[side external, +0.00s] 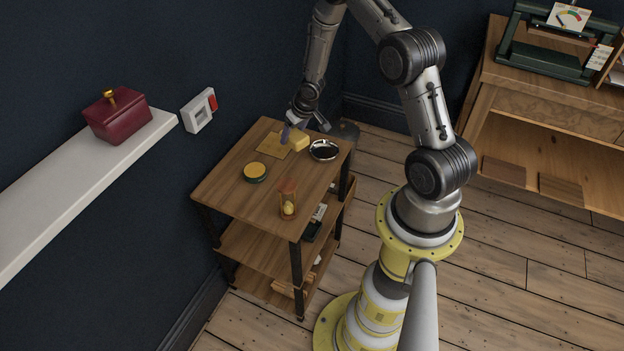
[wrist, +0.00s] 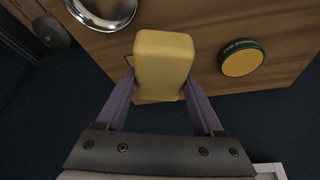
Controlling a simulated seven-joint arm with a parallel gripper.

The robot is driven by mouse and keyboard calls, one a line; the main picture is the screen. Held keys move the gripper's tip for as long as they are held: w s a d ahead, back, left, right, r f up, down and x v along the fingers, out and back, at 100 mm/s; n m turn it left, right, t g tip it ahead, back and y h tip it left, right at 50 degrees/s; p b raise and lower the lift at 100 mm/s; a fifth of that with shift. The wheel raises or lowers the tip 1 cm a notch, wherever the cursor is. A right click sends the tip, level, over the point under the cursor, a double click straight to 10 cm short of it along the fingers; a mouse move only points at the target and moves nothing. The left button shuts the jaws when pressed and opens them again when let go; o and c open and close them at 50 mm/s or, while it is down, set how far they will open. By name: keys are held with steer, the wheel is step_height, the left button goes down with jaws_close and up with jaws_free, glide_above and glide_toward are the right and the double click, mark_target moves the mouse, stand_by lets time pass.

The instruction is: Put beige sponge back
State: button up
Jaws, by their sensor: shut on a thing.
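The beige sponge (wrist: 163,62) is a yellowish block held between the two purple fingers of my gripper (wrist: 156,95) in the wrist view. My gripper is shut on it. In the side view the sponge (side external: 300,141) is at the fingertips of my gripper (side external: 290,132), over the back part of the wooden cart top (side external: 225,190). A flat tan square (side external: 273,146) lies on the cart top close beside it. I cannot tell whether the sponge touches the surface; in the wrist view it hides most of the square.
A round green tin with a yellow top (side external: 255,172), a dark-filled metal bowl (side external: 324,150) and an hourglass-like item (side external: 288,196) stand on the cart. A white wall shelf (side external: 80,190) with a red box (side external: 117,116) is at left. The cart's front left is clear.

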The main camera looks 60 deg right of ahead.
steer(key=s+a+r+n+y, duration=0.1)
steer(key=s+a+r+n, duration=0.15)
steer(key=s+a, duration=0.65)
steer(key=s+a+r+n+y, duration=0.15)
steer(key=s+a+r, duration=0.3)
steer(key=s, duration=0.75)
glide_toward(306, 177)
steer(key=shift+w+a+f+h, duration=0.3)
steer(key=shift+w+f, duration=0.1)
steer(key=shift+f, duration=0.1)
steer(key=shift+w+a+f+h, duration=0.15)
steer(key=shift+w+a+f, duration=0.15)
steer(key=shift+w+f, duration=0.3)
steer(key=shift+f, duration=0.2)
steer(key=shift+d+f, duration=0.1)
steer(key=shift+f, duration=1.4)
steer(key=shift+f, duration=0.2)
steer(key=o, duration=1.2)
